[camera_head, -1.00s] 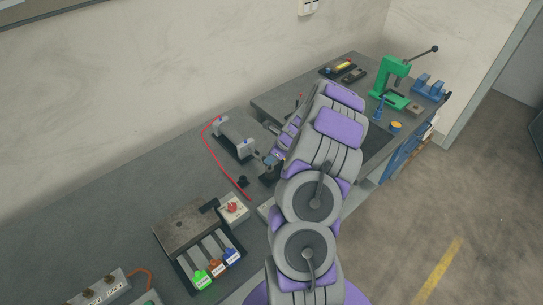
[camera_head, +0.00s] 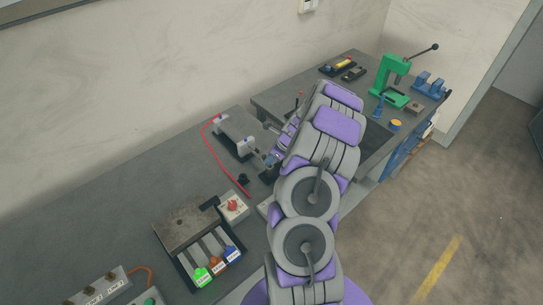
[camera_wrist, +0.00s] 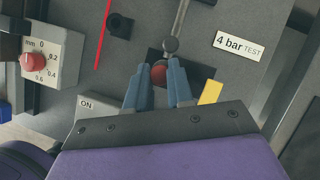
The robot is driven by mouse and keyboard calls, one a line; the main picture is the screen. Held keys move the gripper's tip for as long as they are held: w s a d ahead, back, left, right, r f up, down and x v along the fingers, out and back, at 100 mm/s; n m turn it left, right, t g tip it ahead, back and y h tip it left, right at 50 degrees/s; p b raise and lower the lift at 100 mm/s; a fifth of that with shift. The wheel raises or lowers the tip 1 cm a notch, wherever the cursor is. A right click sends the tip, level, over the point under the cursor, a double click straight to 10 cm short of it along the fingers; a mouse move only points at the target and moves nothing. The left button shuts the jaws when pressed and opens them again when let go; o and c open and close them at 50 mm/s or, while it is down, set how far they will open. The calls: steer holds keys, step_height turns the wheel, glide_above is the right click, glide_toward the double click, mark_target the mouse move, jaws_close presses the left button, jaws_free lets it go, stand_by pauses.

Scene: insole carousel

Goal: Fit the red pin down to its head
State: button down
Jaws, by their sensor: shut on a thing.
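In the wrist view, a round red part, taken as the head of the red pin (camera_wrist: 159,74), sits between the two blue fingertips of my gripper (camera_wrist: 158,80). The fingers are shut on it, over a dark block on the grey bench. The pin's shank and any hole under it are hidden, so I cannot tell how deep it sits. In the head view my gripper (camera_head: 272,158) is small and partly covered by my arm, at the bench beside a grey fixture (camera_head: 246,144). The pin cannot be made out there.
A grey rod with a ball end (camera_wrist: 171,44) stands just beyond the fingertips. A "4 bar TEST" label (camera_wrist: 239,46) is right of it. A dial box (camera_wrist: 62,50) with a red knob and a red line (camera_wrist: 103,35) are left. A green press (camera_head: 392,80) stands farther along the bench.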

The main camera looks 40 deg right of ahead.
steer(key=shift+f, duration=1.35)
steer(key=c, duration=0.9)
jaws_free()
steer(key=p+v, duration=0.2)
steer(key=v, duration=1.5)
steer(key=shift+r, duration=0.15)
steer(key=shift+w, duration=0.1)
